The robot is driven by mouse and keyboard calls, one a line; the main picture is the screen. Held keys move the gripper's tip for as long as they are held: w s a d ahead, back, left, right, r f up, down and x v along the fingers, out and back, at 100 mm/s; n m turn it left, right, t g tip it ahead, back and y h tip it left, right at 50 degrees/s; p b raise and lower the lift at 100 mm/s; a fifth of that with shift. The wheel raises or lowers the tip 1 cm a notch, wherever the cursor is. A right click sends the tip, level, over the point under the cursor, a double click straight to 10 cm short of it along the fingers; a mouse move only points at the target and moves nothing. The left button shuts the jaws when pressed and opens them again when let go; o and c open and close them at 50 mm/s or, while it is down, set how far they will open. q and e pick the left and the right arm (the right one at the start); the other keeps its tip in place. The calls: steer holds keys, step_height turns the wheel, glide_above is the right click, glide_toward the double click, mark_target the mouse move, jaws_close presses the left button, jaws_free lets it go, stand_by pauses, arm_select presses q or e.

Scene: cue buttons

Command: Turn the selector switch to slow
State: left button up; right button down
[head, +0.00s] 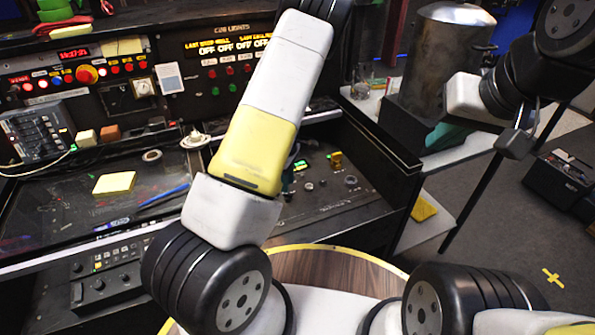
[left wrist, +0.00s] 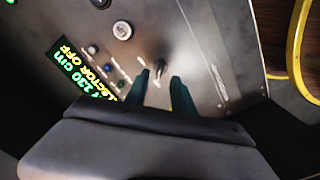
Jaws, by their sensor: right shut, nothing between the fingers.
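The selector switch (left wrist: 160,66) is a small lever on a dark panel in the left wrist view. My left gripper (left wrist: 160,77) has two dark teal fingers, apart, with their tips at the lever. The lever shows in the gap just beyond the tips; I cannot tell whether they touch it. In the head view my left arm hides the switch and most of that gripper. My right gripper (head: 515,143) hangs at the upper right, away from the console, and is shut.
Knobs and small buttons (left wrist: 122,30) sit on the panel near the switch. A yellow-edged round wooden table (head: 330,262) stands close in front. A metal canister (head: 440,55) stands on the right side table. Left of my arm, a yellow note (head: 114,183) lies on the console.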

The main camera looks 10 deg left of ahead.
mark_target(288, 194)
arm_select(q)
steer(key=shift+f, duration=2.25)
jaws_close()
